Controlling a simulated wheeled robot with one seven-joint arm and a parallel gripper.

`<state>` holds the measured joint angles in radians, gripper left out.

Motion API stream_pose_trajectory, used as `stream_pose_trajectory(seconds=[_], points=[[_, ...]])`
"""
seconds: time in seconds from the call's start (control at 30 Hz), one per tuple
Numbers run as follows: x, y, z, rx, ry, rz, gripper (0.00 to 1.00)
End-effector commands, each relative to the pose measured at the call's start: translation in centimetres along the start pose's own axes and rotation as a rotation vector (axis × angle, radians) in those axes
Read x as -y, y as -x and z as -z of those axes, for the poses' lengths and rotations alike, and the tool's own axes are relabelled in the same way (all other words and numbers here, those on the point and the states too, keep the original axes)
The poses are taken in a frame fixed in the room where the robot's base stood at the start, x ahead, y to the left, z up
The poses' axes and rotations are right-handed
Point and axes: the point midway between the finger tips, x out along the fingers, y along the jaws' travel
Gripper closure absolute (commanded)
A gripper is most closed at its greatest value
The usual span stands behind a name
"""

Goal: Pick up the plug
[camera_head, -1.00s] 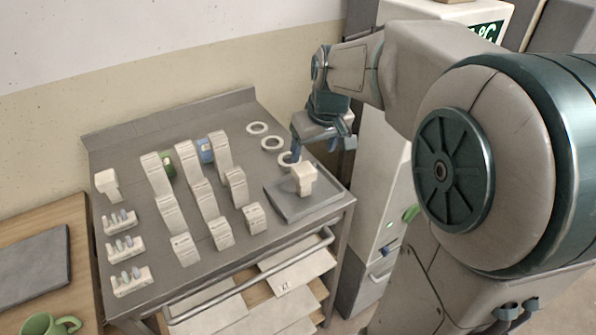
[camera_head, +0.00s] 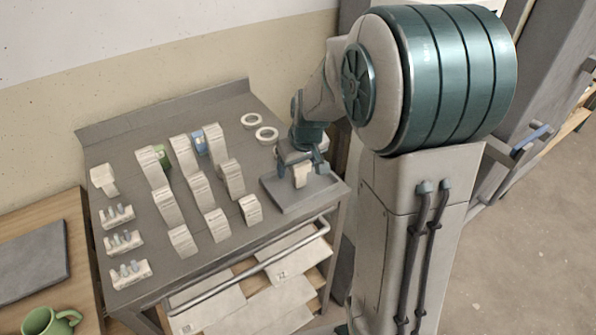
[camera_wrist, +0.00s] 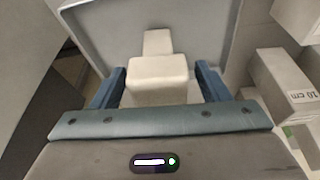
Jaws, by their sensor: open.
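The plug, as far as I can tell, is the pale block with a narrower stem (camera_head: 301,178) on the grey tray (camera_head: 290,204) at the right of the grey table. In the wrist view, its block end (camera_wrist: 157,76) lies between the two blue fingers, with the stem beyond it. My gripper (camera_wrist: 161,82) is open, with a gap on both sides of the plug. In the head view, my gripper (camera_head: 301,168) is right over the plug and hides its upper part.
Several pale upright blocks (camera_head: 199,190) stand left of the tray; one marked "10 cm" (camera_wrist: 288,82) is close on the right in the wrist view. White rings (camera_head: 266,134) lie behind. Small racks (camera_head: 124,240) line the table's left side. The tray around the plug is bare.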

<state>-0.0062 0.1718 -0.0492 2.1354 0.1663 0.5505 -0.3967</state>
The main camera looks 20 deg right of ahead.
Motion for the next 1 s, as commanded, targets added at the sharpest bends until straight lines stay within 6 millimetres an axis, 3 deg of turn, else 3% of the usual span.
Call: stream_pose_trajectory(seconds=[0.13,0.33,0.67,1.0], points=[[0.0,0.0,0.0,0.000,0.000,0.000,0.31],[0.0,0.0,0.0,0.000,0.000,0.000,0.81],[0.0,0.5,0.2,-0.002,0.001,-0.001,0.81],[0.0,6.4,2.0,-0.006,0.001,-0.001,0.81]])
